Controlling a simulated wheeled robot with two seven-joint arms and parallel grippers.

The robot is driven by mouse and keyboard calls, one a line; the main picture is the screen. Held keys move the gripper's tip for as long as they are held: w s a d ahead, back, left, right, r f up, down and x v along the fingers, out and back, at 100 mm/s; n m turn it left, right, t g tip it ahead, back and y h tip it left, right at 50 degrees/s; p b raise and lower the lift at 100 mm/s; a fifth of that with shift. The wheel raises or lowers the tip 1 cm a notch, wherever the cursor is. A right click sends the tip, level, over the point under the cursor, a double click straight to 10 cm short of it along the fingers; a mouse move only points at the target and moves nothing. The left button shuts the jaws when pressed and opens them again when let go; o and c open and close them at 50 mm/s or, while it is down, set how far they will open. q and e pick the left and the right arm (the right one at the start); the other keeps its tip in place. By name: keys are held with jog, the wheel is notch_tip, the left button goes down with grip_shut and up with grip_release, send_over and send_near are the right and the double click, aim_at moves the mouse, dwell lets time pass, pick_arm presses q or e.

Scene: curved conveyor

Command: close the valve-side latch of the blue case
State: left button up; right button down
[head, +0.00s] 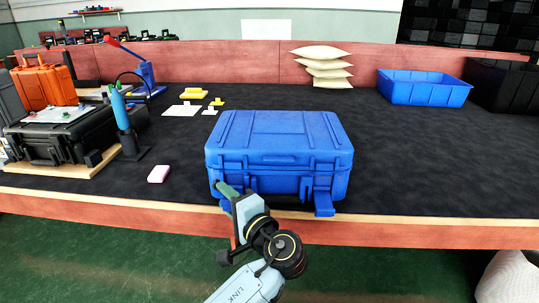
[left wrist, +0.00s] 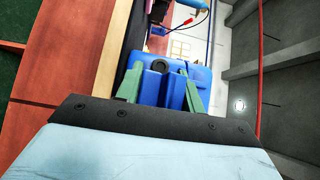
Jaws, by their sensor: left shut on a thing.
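The closed blue case (head: 278,138) sits near the table's front edge in the head view, its lid down. Its right front latch (head: 324,204) hangs open, sticking out and down past the case's lower front. My left gripper (head: 228,190) is at the case's left front corner, and its arm hides much of that corner. In the left wrist view its green fingers (left wrist: 163,88) are on either side of a blue latch part (left wrist: 153,88) and shut on it. A dark round part, perhaps the valve (left wrist: 160,66), shows just beyond the fingers. My right gripper is not in view.
A blue cylinder on a stand (head: 122,112) and a black case (head: 62,136) are farther left. A blue bin (head: 424,88) and stacked cushions (head: 322,68) stand at the back. The table right of the case is clear.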

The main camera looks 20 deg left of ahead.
pick_arm(q)
jog(key=shift+a, duration=0.1)
jog(key=shift+s+a+p, duration=0.3)
jog(key=shift+a+p, duration=0.05)
jog(key=shift+a, duration=0.2)
jog(key=shift+s+a+p, duration=0.3)
jog(key=shift+a+p, duration=0.05)
jog(key=shift+a, duration=0.15)
jog(key=o, duration=1.7)
jog(key=s+d+p, duration=0.2)
jog(key=s, duration=0.1)
jog(key=s+d+p, duration=0.1)
jog(key=s, duration=0.1)
jog(key=shift+s+d+f, duration=0.1)
jog(key=shift+s+d, duration=0.05)
jog(key=shift+d, duration=0.15)
